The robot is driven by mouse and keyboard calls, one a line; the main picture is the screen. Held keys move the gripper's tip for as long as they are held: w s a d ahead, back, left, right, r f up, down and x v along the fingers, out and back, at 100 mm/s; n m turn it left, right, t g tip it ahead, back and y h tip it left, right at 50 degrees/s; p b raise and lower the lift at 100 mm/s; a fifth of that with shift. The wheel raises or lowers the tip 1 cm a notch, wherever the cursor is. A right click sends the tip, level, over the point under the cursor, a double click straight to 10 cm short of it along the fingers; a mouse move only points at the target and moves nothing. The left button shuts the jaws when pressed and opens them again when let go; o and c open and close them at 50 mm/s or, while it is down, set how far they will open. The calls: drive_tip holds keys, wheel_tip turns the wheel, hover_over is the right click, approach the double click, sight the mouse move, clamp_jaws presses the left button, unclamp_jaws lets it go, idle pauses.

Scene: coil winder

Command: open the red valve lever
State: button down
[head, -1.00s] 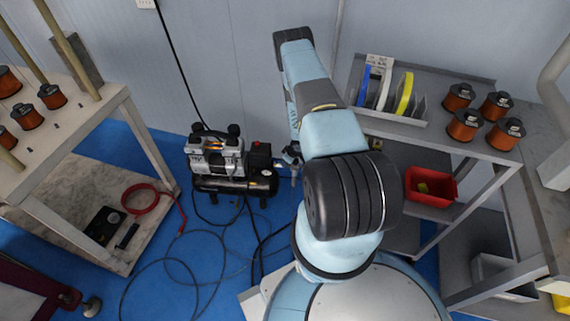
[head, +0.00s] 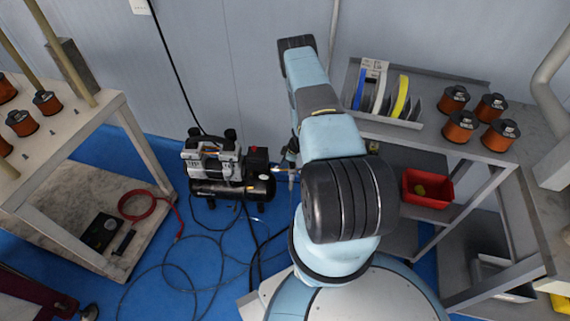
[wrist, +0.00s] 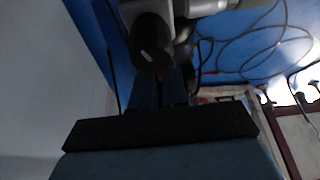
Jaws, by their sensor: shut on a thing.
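The air compressor (head: 225,172) stands on the blue floor against the wall, left of my arm. Its dark end and grey parts show close up in the wrist view (wrist: 153,42). My gripper (wrist: 162,80) reaches down at the compressor's right end, with its fingers shut on a small part. A faint reddish spot shows between the fingertips; the red valve lever is otherwise hidden there, and its angle cannot be told. In the head view my gripper (head: 291,166) is small and partly covered by my arm.
Dark hoses (head: 195,262) loop over the floor before the compressor. A cart (head: 80,215) with copper spools stands at left. A grey shelf (head: 425,140) with spools and a red bin (head: 427,188) stands at right. A black cable (head: 175,75) hangs down the wall.

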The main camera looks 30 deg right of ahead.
idle(0.4)
drive_tip(key=c, duration=1.1)
unclamp_jaws()
drive_tip(key=shift+c, duration=0.2)
drive_tip(key=v, duration=1.3)
drive_tip(key=shift+r, duration=0.4)
drive_tip(key=shift+d, duration=0.1)
